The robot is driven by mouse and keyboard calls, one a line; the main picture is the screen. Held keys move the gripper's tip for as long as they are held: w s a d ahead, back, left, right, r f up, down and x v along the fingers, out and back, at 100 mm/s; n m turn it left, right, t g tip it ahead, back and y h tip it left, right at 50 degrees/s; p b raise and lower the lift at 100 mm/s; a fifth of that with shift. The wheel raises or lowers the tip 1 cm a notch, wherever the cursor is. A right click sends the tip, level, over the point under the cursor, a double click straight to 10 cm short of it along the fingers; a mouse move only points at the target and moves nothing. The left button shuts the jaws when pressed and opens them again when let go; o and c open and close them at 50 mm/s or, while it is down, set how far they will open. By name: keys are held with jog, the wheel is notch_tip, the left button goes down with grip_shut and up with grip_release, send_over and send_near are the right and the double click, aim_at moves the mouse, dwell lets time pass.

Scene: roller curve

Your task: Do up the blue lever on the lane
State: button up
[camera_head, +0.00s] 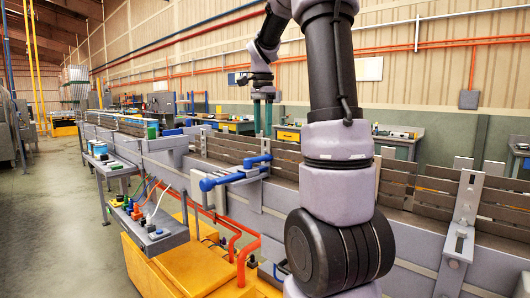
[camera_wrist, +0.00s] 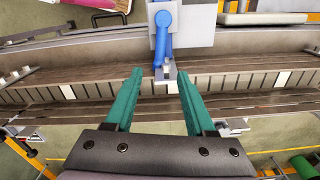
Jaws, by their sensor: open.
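The blue lever (camera_head: 222,180) is on the near side of the lane (camera_head: 400,190) in the head view, its bar lying roughly level. A second blue piece (camera_head: 257,161) shows just behind it; I cannot tell if they are one part. In the wrist view the blue lever (camera_wrist: 163,36) sits on a grey plate (camera_wrist: 197,28), just beyond my fingertips, its arm running down to a metal bracket. My gripper (camera_head: 263,101) is above the lane, fingers pointing down. Its teal fingers (camera_wrist: 160,73) are apart, with nothing held between them.
A grey shelf (camera_head: 165,240) with small coloured parts and cables stands at the lane's near side. Orange pipes (camera_head: 243,250) and a yellow cabinet (camera_head: 165,268) are below. A grey upright bracket (camera_head: 462,225) rises at the lane's right. Open floor (camera_head: 50,215) lies at left.

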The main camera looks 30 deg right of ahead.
aim_at(263, 156)
notch_tip(263, 156, down, 8)
jog(key=shift+f, duration=0.25)
grip_shut()
dwell(1.5)
